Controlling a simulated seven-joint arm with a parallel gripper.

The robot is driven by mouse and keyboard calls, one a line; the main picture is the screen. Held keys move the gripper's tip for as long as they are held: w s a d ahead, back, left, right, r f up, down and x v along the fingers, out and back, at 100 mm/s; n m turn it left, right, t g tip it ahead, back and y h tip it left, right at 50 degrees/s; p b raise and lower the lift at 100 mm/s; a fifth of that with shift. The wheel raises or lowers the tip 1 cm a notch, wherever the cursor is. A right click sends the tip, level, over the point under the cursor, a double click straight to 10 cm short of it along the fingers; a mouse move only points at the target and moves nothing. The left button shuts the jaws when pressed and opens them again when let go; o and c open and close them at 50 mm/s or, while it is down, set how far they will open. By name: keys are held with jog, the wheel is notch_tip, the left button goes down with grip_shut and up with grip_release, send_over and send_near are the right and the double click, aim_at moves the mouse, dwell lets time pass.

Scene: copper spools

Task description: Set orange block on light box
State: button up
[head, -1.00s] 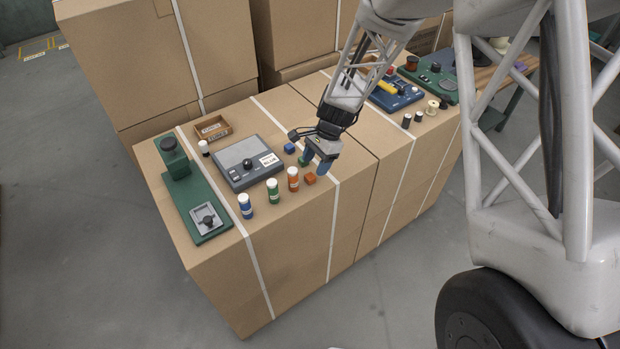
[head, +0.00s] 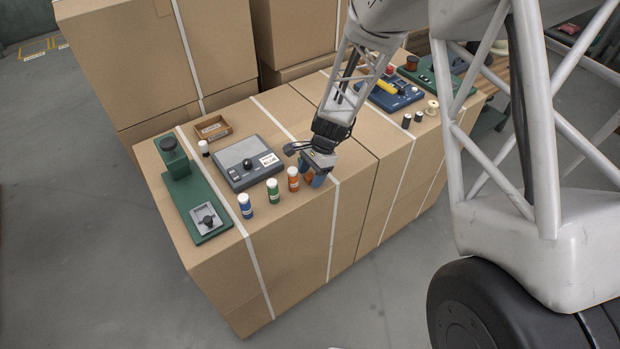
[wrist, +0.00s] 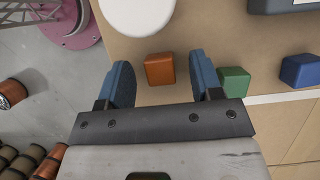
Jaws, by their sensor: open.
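The orange block (wrist: 159,69) lies on the cardboard top between the fingertips of my gripper (wrist: 161,76) in the wrist view, with gaps on both sides. The likely light box is a flat grey box (head: 236,178) with a black knob and a white label, to the left of my gripper. Its edge shows at the top right of the wrist view (wrist: 285,6).
A green block (wrist: 234,81) lies close beside the right finger, with a blue block (wrist: 300,71) beyond. A small wooden tray (head: 213,129) is behind the grey box.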

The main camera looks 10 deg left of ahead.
aim_at(312, 177)
jog(key=c, duration=1.1)
jog(key=shift+o, duration=0.2)
jog(key=shift+r, duration=0.15)
jog(key=shift+r, duration=1.4)
jog(key=shift+s+d+r, duration=0.15)
jog(key=shift+s+r, duration=0.1)
jog(key=s+d, duration=0.3)
jog(key=s, duration=0.4)
jog(key=s+d+r, duration=0.1)
jog(key=s+d, duration=0.2)
jog(key=s, duration=0.4)
jog(key=shift+d+r, duration=0.2)
jog(key=shift+d, duration=0.1)
